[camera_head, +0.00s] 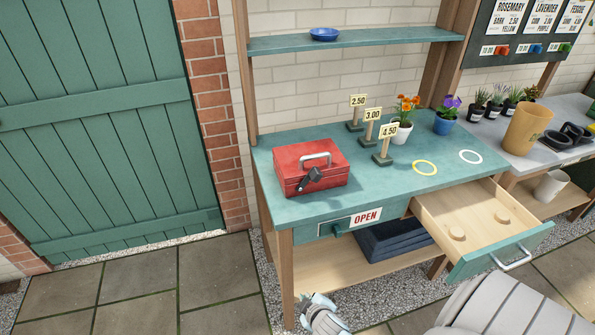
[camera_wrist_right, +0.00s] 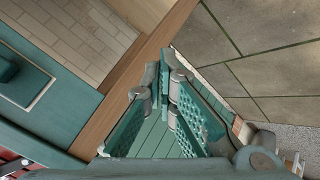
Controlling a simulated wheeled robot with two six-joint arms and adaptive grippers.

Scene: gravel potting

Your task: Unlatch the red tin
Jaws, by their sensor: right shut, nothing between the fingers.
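The red tin (camera_head: 312,165) sits closed on the left part of the teal workbench top (camera_head: 350,195). It has a pale grey carrying handle (camera_head: 315,157) on its lid. A dark grey latch lever (camera_head: 310,180) stands out at its front; its exact position is hard to tell. A red edge at the lower left of the right wrist view (camera_wrist_right: 12,163) looks like the tin. My right gripper (camera_wrist_right: 163,78) is shut and empty, apart from the tin. A grey piece at the bottom of the head view (camera_head: 322,314) appears to be part of it, low before the bench. My left gripper is out of view.
An open wooden drawer (camera_head: 472,222) juts out at the bench's right. Price signs (camera_head: 383,145), flower pots (camera_head: 402,131) and two rings (camera_head: 424,167) stand or lie behind and right of the tin. A closed drawer carries an OPEN label (camera_head: 367,215). Paving (camera_head: 150,290) lies left.

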